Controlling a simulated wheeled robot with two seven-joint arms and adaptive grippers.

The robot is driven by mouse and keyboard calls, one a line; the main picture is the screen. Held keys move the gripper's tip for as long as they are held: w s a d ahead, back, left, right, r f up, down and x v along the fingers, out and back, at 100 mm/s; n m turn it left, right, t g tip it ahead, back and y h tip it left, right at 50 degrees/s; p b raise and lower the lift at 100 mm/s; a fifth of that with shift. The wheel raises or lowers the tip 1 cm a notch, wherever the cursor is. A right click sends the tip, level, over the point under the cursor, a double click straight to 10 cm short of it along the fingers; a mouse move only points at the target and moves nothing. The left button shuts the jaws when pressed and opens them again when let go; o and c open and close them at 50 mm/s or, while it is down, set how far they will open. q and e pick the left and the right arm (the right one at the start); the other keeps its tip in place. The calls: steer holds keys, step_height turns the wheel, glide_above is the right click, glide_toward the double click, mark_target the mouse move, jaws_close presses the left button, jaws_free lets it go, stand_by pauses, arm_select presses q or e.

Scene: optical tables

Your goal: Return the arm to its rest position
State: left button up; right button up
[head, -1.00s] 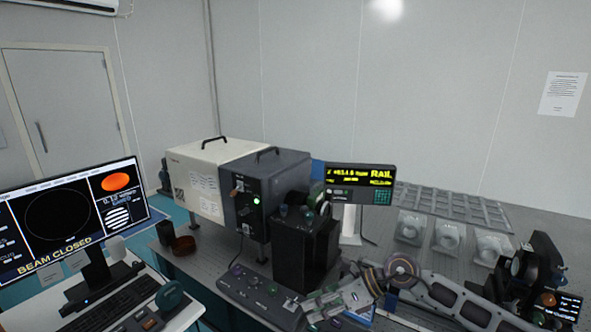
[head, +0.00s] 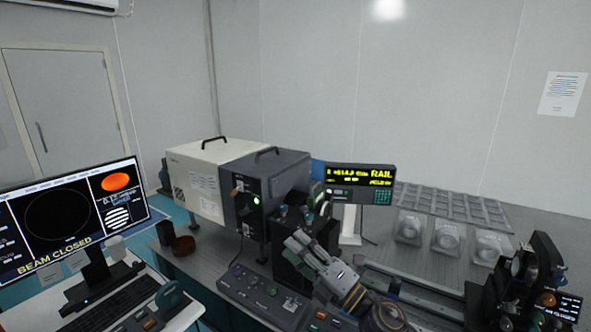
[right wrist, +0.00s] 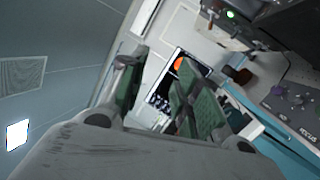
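My right gripper (head: 303,249) is raised in front of the black box-shaped unit (head: 284,270) at the middle of the table, with its fingers pointing up and to the left. In the right wrist view its two green-padded fingers (right wrist: 160,95) stand apart with nothing between them. My right arm comes in from the bottom of the head view. My left gripper is not in view.
A control panel (head: 262,296) with knobs lies below the gripper. The cream and dark housing (head: 205,155) and the RAIL display (head: 361,184) stand behind. Clear-covered optics (head: 446,236) sit to the right, and black mounts (head: 540,262) at far right. A monitor (head: 70,215) is at left.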

steer(key=w+d+f+m+t+h, duration=0.3)
steer(key=d+f+m+t+h, duration=0.25)
steer(key=d+m+h, duration=0.85)
steer(key=s+d+f+m+g+h, duration=0.25)
steer(key=s+f+m+g, duration=0.2)
steer(key=f, duration=0.35)
steer(key=s+d+f+m+g+h, duration=0.1)
steer(key=s+d+f+m+g, duration=0.2)
steer(key=f+m, duration=0.4)
steer(key=s+d+f+m+g+y, duration=0.1)
steer(key=s+f+g, duration=0.4)
steer(key=s, duration=0.4)
steer(key=s+d+f+m+g, duration=0.1)
steer(key=s+f+m+g, duration=0.1)
steer(key=s+f+g, duration=0.5)
steer(key=s+f+t, duration=0.1)
steer(key=s+f, duration=0.1)
steer(key=f, duration=1.4)
steer(key=s+f+t, duration=0.1)
steer(key=s+f, duration=0.2)
steer(key=f, duration=1.3)
steer(key=s+d+f, duration=0.2)
steer(key=s+f, duration=0.8)
steer(key=s, duration=0.1)
steer(key=s+d+f+g, duration=0.1)
steer(key=s+d+f, duration=0.1)
steer(key=s+f, duration=0.8)
steer(key=shift+s+n, duration=0.35)
